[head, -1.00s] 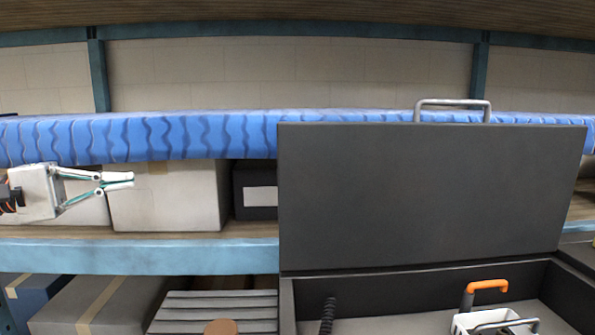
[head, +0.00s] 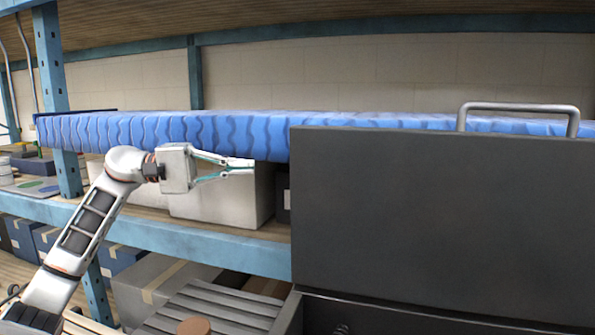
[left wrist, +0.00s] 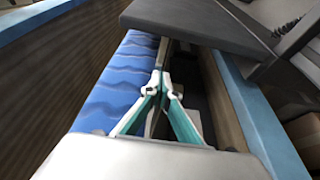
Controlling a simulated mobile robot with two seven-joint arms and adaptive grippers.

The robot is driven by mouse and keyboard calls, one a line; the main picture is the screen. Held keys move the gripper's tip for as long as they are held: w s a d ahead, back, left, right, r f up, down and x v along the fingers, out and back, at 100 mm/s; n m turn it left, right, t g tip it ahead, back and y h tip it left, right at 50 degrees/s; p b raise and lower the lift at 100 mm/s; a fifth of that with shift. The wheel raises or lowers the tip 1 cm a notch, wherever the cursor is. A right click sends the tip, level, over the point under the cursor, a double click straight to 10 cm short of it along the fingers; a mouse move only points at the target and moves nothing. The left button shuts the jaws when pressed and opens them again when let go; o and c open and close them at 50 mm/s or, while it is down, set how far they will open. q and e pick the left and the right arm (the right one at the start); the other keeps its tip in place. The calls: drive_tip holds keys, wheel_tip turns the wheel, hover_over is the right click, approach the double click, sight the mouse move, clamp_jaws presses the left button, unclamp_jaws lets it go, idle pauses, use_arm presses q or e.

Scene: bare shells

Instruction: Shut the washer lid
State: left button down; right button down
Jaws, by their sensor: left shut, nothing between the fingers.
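The washer lid (head: 440,215) is a large dark grey panel standing upright at the right of the head view. A metal bar handle (head: 520,108) shows at its top edge. The dark washer body (head: 370,315) lies below it and is mostly cut off. My left gripper (head: 252,165) is shut and empty, left of the lid and apart from it, pointing right. In the left wrist view its fingertips (left wrist: 162,76) meet, with the lid (left wrist: 200,28) ahead of them. My right gripper is not in view.
A blue wavy mattress-like roll (head: 170,135) lies along the shelf behind my gripper. A pale box (head: 220,205) stands on the blue-edged shelf (head: 200,240). A slatted grey surface (head: 215,305) is lower down. A blue post (head: 50,90) stands at the left.

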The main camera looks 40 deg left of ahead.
sight(290, 165)
use_arm(q)
drive_tip(key=w+d+p, duration=0.2)
drive_tip(key=w+d, duration=0.1)
drive_tip(key=d, duration=0.5)
drive_tip(key=shift+d, duration=0.4)
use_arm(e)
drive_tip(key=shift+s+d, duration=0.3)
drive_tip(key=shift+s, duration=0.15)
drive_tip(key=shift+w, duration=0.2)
use_arm(q)
drive_tip(key=shift+d, duration=0.1)
